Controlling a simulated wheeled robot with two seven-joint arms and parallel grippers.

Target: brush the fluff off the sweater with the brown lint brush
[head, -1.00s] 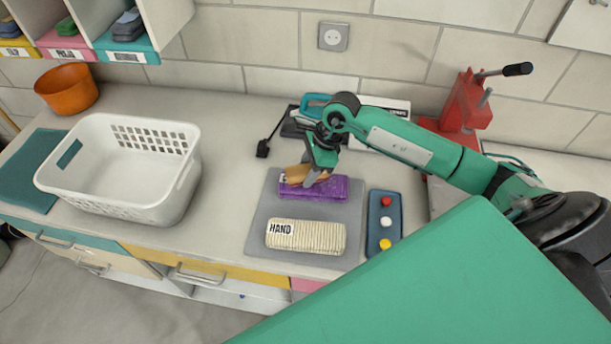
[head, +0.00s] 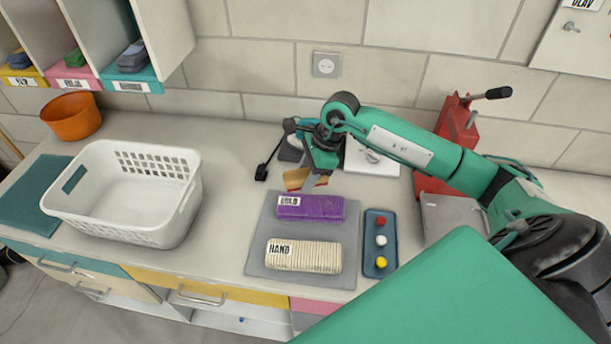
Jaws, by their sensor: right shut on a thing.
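My right gripper (head: 317,178) is shut on the brown lint brush (head: 297,179), partly hidden by its fingers. It is just behind the purple folded garment (head: 310,207), which has a white label. A cream ribbed folded garment (head: 304,256), labelled HAND, lies in front of the purple one. Both garments lie on a grey mat (head: 258,235). I cannot tell which one is the sweater, and no fluff can be made out at this size. Whether the brush touches the counter is unclear. My left gripper is not in view.
A white laundry basket (head: 180,207) stands left of the mat, with an orange bowl (head: 72,117) behind it. A blue tray (head: 373,264) with red, white and yellow buttons is right of the mat. A red press (head: 456,125) stands at back right. Bare counter separates basket and mat.

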